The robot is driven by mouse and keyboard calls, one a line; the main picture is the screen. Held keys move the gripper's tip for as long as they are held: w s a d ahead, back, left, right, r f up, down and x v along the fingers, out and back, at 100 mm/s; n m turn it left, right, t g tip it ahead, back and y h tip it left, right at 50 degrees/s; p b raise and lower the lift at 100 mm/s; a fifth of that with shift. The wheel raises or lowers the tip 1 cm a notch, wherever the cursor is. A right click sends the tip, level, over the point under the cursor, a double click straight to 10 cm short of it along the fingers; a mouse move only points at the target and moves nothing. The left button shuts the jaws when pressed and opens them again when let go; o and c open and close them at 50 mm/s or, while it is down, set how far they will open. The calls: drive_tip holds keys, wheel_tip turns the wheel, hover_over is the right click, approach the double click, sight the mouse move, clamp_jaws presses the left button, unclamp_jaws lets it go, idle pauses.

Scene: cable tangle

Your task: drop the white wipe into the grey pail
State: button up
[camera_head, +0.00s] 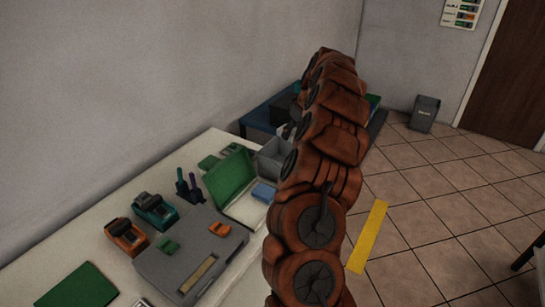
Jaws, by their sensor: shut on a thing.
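An open grey pail (270,160) stands at the far end of the white table, partly hidden by my arm. My gripper (289,128) shows only as a small dark part at the left edge of my arm, just above the pail's far rim. It is shut on a small pale thing that looks like the white wipe (286,132). Most of the gripper and the wipe is hidden behind my arm, so I cannot tell whether the wipe touches the pail.
The table (55,245) holds a grey case (185,257), an open green-lidded box (232,178), a teal device (153,212) and an orange device (125,237). A blue table (262,117) stands behind. A dark grey bin (424,114) stands on the open tiled floor.

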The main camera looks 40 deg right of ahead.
drive_tip(key=shift+w+f, duration=0.1)
drive_tip(key=shift+f, duration=0.75)
drive_tip(key=shift+f+p, duration=0.35)
drive_tip(key=shift+f, duration=1.75)
drive_tip(key=o, duration=1.2)
drive_tip(key=shift+c, duration=0.2)
drive_tip(key=shift+r, duration=0.1)
drive_tip(key=v, duration=1.2)
